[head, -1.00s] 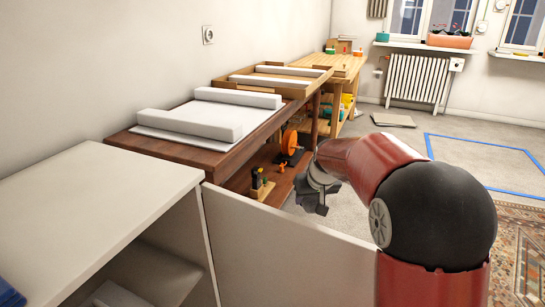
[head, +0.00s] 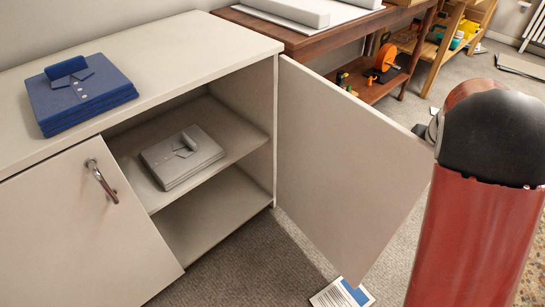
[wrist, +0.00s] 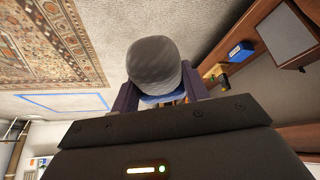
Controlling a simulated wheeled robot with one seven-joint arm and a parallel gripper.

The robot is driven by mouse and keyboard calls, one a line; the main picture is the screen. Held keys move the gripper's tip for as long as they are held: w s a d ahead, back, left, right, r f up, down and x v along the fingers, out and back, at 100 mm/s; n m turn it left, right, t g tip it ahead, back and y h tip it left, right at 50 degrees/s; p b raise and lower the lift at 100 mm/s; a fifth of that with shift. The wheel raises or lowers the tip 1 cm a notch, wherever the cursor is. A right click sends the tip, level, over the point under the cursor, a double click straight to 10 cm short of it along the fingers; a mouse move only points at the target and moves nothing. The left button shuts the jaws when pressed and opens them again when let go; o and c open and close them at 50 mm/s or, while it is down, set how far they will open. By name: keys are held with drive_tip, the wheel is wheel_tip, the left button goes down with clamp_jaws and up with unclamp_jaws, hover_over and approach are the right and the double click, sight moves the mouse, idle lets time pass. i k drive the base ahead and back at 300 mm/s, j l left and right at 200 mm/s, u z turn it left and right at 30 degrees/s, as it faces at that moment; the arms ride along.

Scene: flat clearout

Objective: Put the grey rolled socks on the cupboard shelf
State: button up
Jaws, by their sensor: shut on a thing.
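The grey rolled socks (wrist: 153,62) are a rounded grey bundle, held between the two fingers of my gripper (wrist: 160,88) in the wrist view. A blue patch shows just below the bundle between the fingers; I cannot tell what it belongs to. In the head view, the gripper and socks are hidden behind the open cupboard door and my arm. The white cupboard (head: 200,45) stands at the left. Its shelf (head: 228,128) carries a folded grey garment (head: 182,158), with bare shelf around it.
The cupboard's right door (head: 345,165) stands open between my arm and the shelf. The left door (head: 75,225) is shut. Folded blue clothes (head: 80,95) lie on the cupboard top. A blue and white item (head: 342,294) lies on the floor. A dark wooden bench (head: 340,30) stands beyond.

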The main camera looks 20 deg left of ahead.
sight(227, 135)
drive_tip(key=k+l+u, duration=0.35)
drive_tip(key=k+l, duration=0.5)
drive_tip(key=j+u, duration=0.15)
drive_tip(key=u, duration=0.35)
drive_tip(key=i+u, duration=0.2)
drive_tip(key=i, duration=1.2)
